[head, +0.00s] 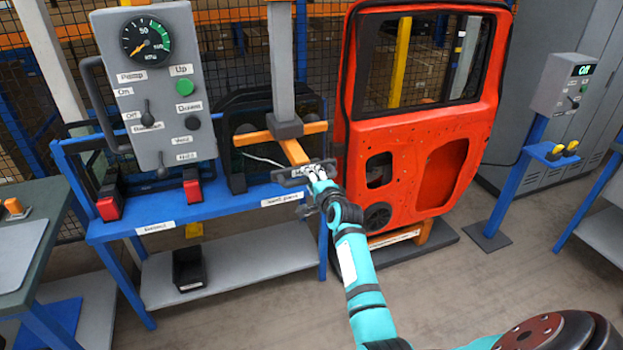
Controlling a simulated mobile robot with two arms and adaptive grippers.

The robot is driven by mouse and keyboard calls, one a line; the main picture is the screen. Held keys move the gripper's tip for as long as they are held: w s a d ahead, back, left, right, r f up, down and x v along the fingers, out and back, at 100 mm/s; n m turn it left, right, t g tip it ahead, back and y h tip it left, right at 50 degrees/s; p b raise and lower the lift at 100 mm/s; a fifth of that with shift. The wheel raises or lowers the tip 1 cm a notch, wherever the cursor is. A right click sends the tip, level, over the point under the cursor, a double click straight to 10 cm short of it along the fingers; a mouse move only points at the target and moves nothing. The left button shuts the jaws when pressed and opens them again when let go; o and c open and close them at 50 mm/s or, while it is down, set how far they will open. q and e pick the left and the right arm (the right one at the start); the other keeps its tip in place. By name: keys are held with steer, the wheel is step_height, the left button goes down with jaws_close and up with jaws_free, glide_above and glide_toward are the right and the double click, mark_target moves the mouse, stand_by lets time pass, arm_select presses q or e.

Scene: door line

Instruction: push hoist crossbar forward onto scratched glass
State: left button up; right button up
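The hoist crossbar (296,152) is orange and hangs below a grey vertical column (282,60). A dark grey handle bar (290,175) is at its near end. My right gripper (318,172) is at the right part of this handle bar, overlapping it in the picture. Its fingers are too small to tell whether they are closed around the bar. Behind the crossbar, a dark-framed glass pane (238,152) stands on the blue rack (215,205), partly hidden by the column and crossbar. My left gripper is not in view.
A grey control panel (157,85) with a gauge, levers and a green button stands left of the hoist. An orange-red car door (430,150) stands close on the right. A black bin (189,268) sits on the lower shelf. The floor in front is clear.

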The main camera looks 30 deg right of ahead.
steer(key=shift+w, duration=0.2)
jaws_close()
steer(key=shift+w+f, duration=0.15)
steer(key=shift+f, duration=0.15)
stand_by(0.3)
